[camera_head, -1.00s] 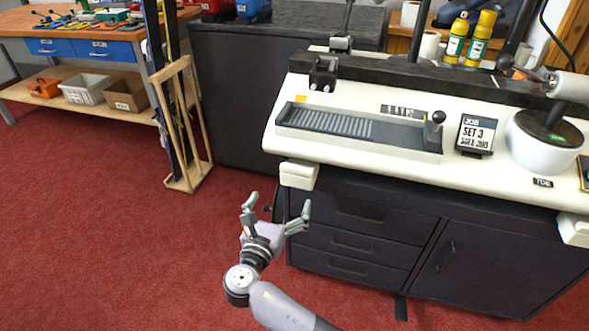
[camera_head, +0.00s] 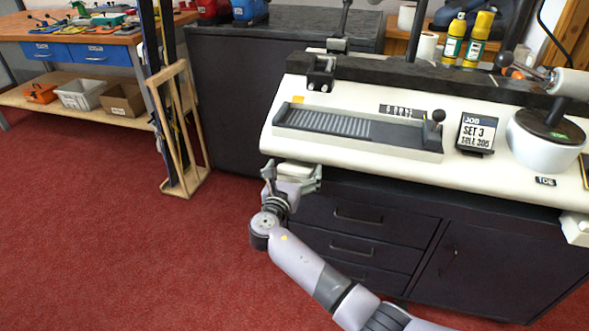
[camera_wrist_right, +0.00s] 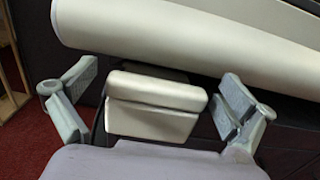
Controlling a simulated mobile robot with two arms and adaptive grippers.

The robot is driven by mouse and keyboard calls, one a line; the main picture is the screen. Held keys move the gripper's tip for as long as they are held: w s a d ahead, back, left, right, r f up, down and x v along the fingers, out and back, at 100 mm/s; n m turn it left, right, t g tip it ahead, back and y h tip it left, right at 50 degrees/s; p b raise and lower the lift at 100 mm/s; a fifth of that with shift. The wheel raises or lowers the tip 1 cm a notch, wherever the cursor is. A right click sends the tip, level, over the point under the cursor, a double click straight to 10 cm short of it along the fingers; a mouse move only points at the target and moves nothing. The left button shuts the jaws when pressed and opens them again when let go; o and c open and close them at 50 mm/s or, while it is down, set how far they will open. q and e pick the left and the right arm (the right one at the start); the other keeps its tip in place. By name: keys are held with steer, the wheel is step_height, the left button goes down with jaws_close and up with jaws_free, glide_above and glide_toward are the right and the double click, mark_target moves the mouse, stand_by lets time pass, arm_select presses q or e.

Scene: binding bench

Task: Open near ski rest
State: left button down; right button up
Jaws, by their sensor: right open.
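A cream block-shaped ski rest (camera_head: 293,170) sits under the front edge of the white bench top, at its left end. My right gripper (camera_head: 293,180) is at this block, with its fingers spread to either side. In the right wrist view the ski rest (camera_wrist_right: 155,104) stands between the open fingers of the right gripper (camera_wrist_right: 150,98). A gap shows on each side, and the fingers do not look closed on it. A second similar cream block (camera_head: 577,228) is at the right end of the bench front. My left gripper is not in view.
The white bench top (camera_head: 350,168) overhangs a dark drawer cabinet (camera_head: 350,225). A wooden rack (camera_head: 180,130) holding skis stands to the left. The red carpet (camera_head: 100,240) is clear at left. A job sign (camera_head: 475,133) stands on the bench.

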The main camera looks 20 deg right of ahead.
steer(key=c, duration=1.7)
steer(key=shift+a, duration=0.1)
